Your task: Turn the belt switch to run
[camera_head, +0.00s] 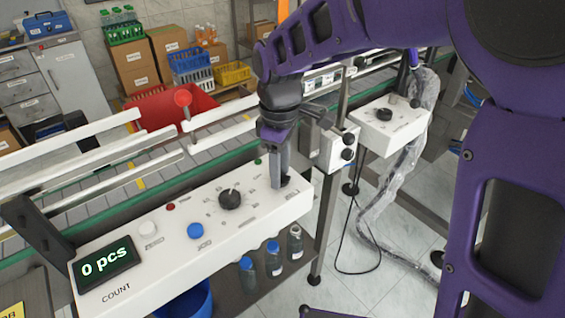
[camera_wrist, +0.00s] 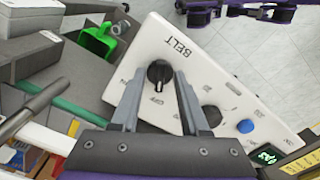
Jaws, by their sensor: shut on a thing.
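The belt switch (camera_wrist: 158,73) is a round black knob beside the upside-down word BELT on a white control panel in the wrist view. The same panel (camera_head: 160,262) shows in the head view. My gripper (camera_head: 280,184) points down at the panel's right end and hides the switch there. In the wrist view my gripper (camera_wrist: 163,74) has one grey finger on each side of the knob and is shut on it. A small label that looks like OFF lies just below the knob in that view.
The panel also carries a larger dial (camera_head: 230,199), a blue button (camera_head: 195,231), a white button (camera_head: 148,229) and a display (camera_head: 106,269) reading 0 pcs. The conveyor runs behind it, with a red bin (camera_head: 172,108) beyond. A green scoop-like thing (camera_wrist: 98,40) lies near the knob.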

